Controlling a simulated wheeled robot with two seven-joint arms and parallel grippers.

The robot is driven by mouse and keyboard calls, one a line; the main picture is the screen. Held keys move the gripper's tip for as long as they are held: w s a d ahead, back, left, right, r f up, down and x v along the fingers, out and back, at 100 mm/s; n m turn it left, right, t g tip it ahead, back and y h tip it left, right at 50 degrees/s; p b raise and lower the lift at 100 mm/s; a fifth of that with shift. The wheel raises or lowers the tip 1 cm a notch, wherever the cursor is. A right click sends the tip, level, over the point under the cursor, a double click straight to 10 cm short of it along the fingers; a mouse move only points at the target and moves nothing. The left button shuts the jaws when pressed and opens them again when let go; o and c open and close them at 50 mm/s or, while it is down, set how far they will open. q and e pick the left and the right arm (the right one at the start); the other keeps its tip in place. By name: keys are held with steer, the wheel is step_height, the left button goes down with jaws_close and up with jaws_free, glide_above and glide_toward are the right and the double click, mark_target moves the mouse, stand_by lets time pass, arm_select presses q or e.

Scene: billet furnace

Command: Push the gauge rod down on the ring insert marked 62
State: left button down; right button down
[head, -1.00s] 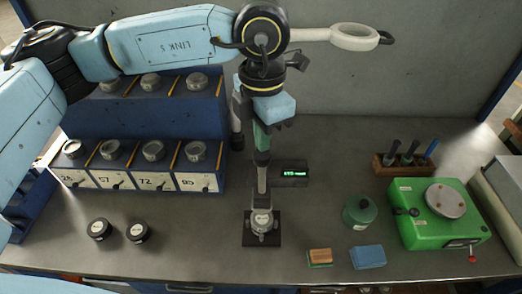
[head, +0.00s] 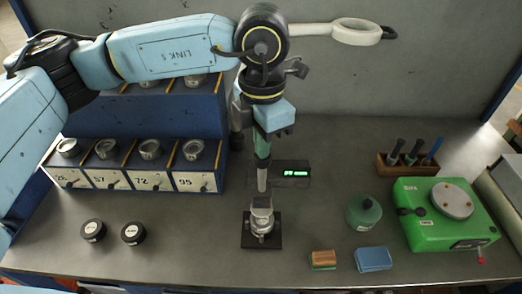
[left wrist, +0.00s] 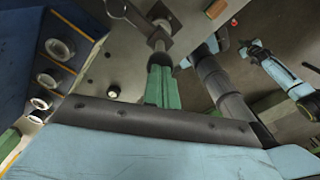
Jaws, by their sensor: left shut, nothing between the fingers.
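The ring insert (head: 262,228) sits on a dark square base plate (head: 248,240) at the front middle of the bench; its marking is too small to read. A grey gauge rod (head: 262,181) stands upright above it. My left gripper (head: 262,156) points straight down over the rod, its green fingers closed together with nothing between them. The fingertips appear to meet the rod's top, but contact is hard to tell. The left wrist view shows the green fingers (left wrist: 162,88) in line with the rod. My right gripper (left wrist: 252,48) seems to show small at the right there, its state unclear.
A small green-lit display (head: 294,173) lies right of the rod. A blue rack (head: 130,152) with labelled bays holding rings stands left. Two black round pieces (head: 93,230) lie front left. A green canister (head: 364,212), sponges (head: 373,259) and a green machine (head: 440,222) are right.

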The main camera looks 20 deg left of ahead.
arm_select(q)
steer(key=shift+f+b, duration=1.95)
steer(key=shift+f, duration=0.2)
steer(key=shift+r, duration=0.1)
steer(key=shift+r+p, duration=1.65)
steer(key=shift+r, duration=1.9)
